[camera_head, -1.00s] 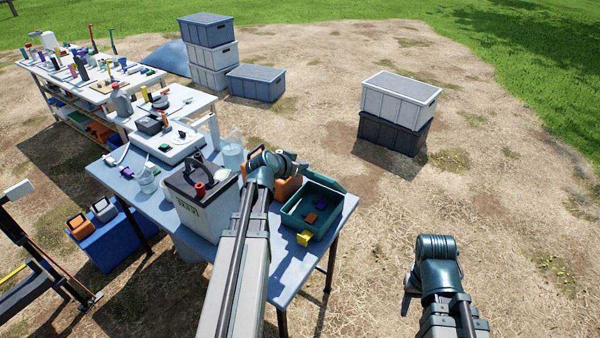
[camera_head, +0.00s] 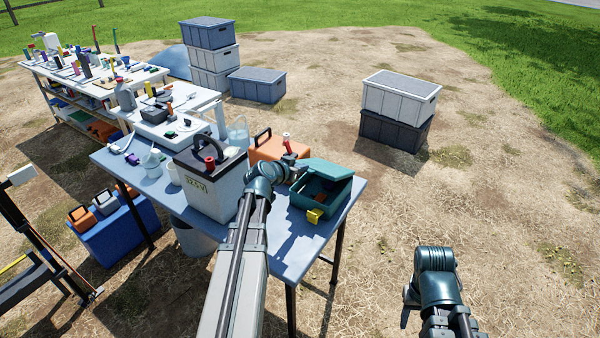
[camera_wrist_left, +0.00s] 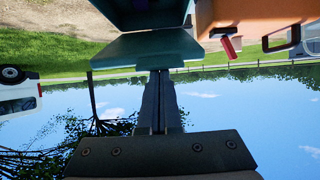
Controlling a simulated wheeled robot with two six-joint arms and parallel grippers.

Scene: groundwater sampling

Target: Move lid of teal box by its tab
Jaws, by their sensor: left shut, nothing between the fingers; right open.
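The teal box (camera_head: 307,207) stands at the right end of the blue-grey table. Its teal lid (camera_head: 328,172) is tilted over the back part of the opening, and the front part stays uncovered. A yellow piece (camera_head: 314,215) sits at the box's front side. My left gripper (camera_head: 297,165) is shut and empty beside the lid's left edge. In the left wrist view its closed fingers (camera_wrist_left: 158,90) reach up to the lid (camera_wrist_left: 145,48); I cannot tell whether they touch. The lid's tab is not clear. My right gripper (camera_head: 409,298) is open, low and clear of the table.
A grey-white cooler (camera_head: 212,185) with a dark top stands left of my left arm. Stacked crates (camera_head: 398,105) stand on the ground beyond. Open ground lies right of the table.

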